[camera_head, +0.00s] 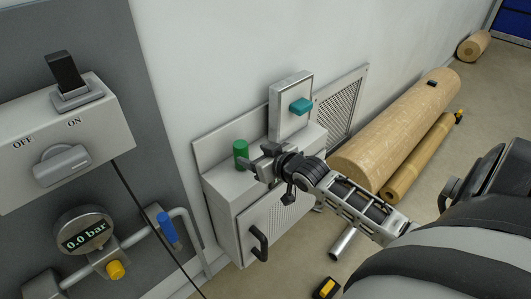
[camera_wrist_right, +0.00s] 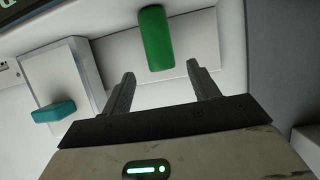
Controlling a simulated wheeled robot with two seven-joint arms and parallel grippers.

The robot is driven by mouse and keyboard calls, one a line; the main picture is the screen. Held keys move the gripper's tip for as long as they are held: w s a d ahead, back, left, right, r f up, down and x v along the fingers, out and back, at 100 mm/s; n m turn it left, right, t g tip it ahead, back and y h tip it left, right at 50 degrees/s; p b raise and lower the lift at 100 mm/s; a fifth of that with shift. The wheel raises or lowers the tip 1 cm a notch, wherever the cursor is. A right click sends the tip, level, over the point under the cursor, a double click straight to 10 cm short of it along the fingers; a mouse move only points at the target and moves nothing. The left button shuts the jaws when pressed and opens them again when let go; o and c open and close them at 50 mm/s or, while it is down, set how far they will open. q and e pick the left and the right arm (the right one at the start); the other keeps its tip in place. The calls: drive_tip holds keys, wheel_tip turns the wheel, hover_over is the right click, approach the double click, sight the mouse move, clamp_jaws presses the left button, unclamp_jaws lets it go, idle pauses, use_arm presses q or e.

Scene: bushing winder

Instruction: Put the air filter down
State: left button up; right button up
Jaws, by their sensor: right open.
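A green cylinder (camera_head: 240,154), probably the air filter, stands upright on top of the light grey cabinet (camera_head: 222,187). In the right wrist view the green cylinder (camera_wrist_right: 156,38) lies just beyond the fingertips, roughly in line with the gap between them. My right gripper (camera_head: 259,159) is just to the right of the cylinder. Its two fingers are apart with nothing between them, as the right wrist view also shows (camera_wrist_right: 160,72). My left gripper is not in view.
A box with a teal knob (camera_head: 301,106) rises behind the cabinet top, close to my right gripper. The cabinet door has a black handle (camera_head: 259,243). A wall panel with a switch, gauge (camera_head: 84,231) and pipes is at the left. Large brown rolls (camera_head: 400,120) lie on the floor at right.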

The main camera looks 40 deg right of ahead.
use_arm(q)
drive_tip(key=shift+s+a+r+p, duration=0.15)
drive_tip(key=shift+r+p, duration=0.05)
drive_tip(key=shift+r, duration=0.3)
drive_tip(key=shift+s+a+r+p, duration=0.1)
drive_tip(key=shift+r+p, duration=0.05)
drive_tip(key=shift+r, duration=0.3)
use_arm(e)
drive_tip(key=s+a+n+g+y, duration=0.2)
drive_tip(key=s+a+y, duration=0.2)
drive_tip(key=s+a, duration=1.4)
drive_tip(key=a, duration=0.3)
drive_tip(key=shift+s+a+r, duration=0.3)
drive_tip(key=shift+s+a, duration=0.1)
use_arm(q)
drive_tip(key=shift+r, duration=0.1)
